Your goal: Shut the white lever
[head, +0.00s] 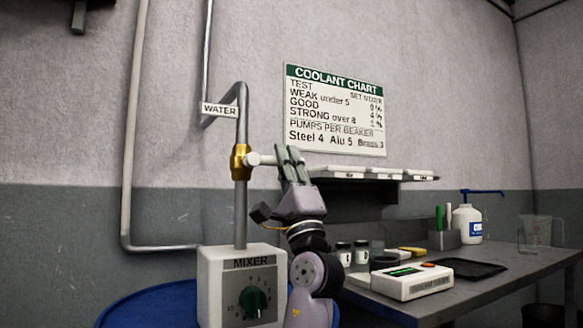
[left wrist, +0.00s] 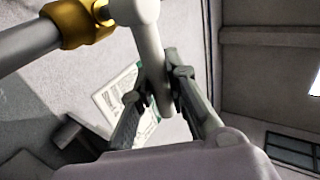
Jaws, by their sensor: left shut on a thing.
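The white lever (head: 262,159) sticks out to the right from a brass valve (head: 241,162) on the grey water pipe. Its far part is hidden behind my gripper in the head view. My left gripper (head: 291,164) is at the lever, with its fingers pointing up. In the left wrist view the lever (left wrist: 149,48) runs down between the two fingers of the left gripper (left wrist: 157,92), which is shut on it. The brass valve (left wrist: 75,22) shows at the upper left there. My right gripper is in neither view.
Below the valve stands a white mixer box (head: 217,285) with a green dial, on a blue drum (head: 150,305). A shelf (head: 350,173) is on the wall to the right. A grey bench (head: 470,287) at the right carries a tester, a tablet and bottles.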

